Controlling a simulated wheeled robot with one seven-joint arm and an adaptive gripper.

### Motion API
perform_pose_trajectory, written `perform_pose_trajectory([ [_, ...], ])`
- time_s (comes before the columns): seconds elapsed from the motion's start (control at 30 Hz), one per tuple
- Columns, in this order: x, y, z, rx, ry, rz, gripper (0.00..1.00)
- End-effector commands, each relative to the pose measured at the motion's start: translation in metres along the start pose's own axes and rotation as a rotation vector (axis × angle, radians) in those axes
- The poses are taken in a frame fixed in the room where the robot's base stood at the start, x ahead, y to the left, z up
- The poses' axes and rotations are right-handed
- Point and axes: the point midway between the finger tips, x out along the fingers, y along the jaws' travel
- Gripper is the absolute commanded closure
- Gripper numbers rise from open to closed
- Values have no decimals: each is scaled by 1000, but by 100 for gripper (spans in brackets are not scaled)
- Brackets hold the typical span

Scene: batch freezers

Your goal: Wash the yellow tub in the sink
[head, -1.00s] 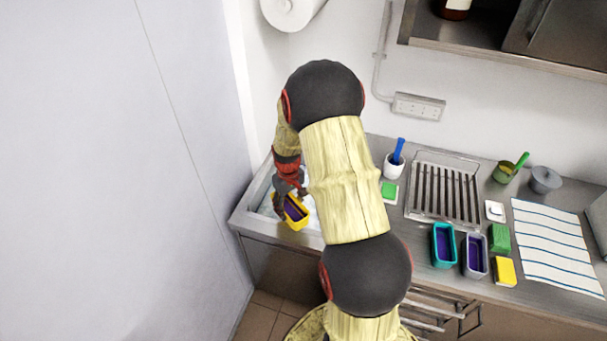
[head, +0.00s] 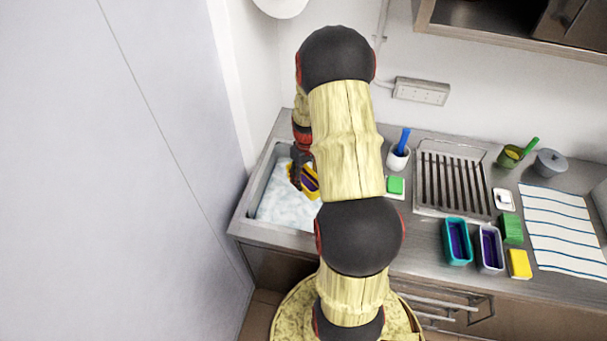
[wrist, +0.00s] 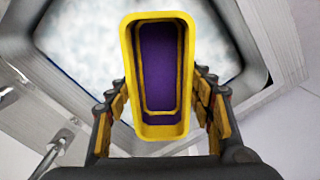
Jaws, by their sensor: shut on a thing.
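The yellow tub (head: 311,184) is held by my gripper (head: 295,172) over the sink (head: 249,205). The sink is filled with white, foamy-looking water (head: 285,205). In the wrist view the yellow tub (wrist: 186,75) sits between the fingers of my gripper (wrist: 160,110), its opening facing the camera. Its inside shows dark purple residue (wrist: 160,55). Foamy water (wrist: 85,45) lies beyond the tub in that view. I cannot tell whether the tub touches the water. My arm hides the sink's right side in the head view.
A white cup with a blue-handled tool (head: 398,158) and a green sponge (head: 396,185) stand right of the sink. Further right are a drying rack (head: 450,180), teal tub (head: 457,242), grey tub (head: 490,249), yellow block (head: 519,264) and striped cloth (head: 560,225). A wall closes the left.

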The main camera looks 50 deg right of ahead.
Motion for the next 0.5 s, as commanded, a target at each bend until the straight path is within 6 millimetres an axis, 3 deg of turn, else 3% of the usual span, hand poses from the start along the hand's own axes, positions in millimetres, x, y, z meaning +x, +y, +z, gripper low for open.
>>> perform_pose_trajectory([
  [0.5,50,0,0,0,-1,0,74],
])
